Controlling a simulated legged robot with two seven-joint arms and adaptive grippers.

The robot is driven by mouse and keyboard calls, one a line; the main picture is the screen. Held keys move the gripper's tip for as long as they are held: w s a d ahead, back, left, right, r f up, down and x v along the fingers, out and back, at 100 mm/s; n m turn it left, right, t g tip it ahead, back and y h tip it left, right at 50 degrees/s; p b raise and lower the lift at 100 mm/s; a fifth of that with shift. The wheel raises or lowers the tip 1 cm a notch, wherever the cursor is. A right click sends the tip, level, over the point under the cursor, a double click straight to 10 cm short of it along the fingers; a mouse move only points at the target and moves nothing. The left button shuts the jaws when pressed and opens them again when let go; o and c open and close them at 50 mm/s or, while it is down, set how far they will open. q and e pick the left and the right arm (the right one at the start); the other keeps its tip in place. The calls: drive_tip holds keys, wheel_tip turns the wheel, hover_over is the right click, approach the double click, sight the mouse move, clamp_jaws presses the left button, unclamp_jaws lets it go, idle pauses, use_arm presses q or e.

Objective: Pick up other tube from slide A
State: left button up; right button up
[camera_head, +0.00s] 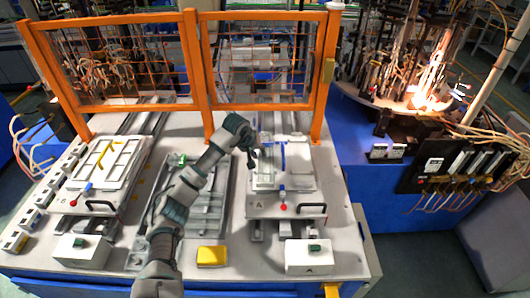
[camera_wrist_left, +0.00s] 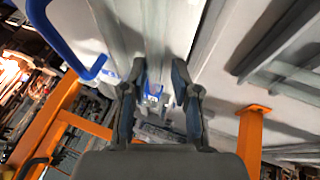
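Slide A (camera_head: 260,205) is the white carriage right of centre, marked with an "A". A pale, see-through tube-like piece (camera_head: 265,170) seems to lie on its white tray, but its outline is faint. My left gripper (camera_head: 252,158) is at the left side of this tray, near that piece. In the left wrist view, my left gripper (camera_wrist_left: 158,68) has its two fingers spread apart. Pale long strips (camera_wrist_left: 150,25) run beyond the fingertips; I cannot tell whether they are tube or tray. Nothing is clearly held. My right gripper is not in view.
A blue handle (camera_wrist_left: 62,42) stands beside the fingers in the left wrist view. An orange mesh fence (camera_head: 205,75) stands behind the slides. Another white slide (camera_head: 100,170) with yellow pieces is at left. Sparks and flame (camera_head: 430,95) show at upper right.

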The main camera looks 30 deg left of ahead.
use_arm(q)
drive_tip(key=shift+d, duration=0.55)
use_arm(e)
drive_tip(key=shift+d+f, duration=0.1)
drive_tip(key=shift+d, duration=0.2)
use_arm(q)
clamp_jaws()
drive_tip(key=shift+a, duration=0.2)
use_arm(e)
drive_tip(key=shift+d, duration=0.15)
use_arm(q)
drive_tip(key=shift+f, duration=0.1)
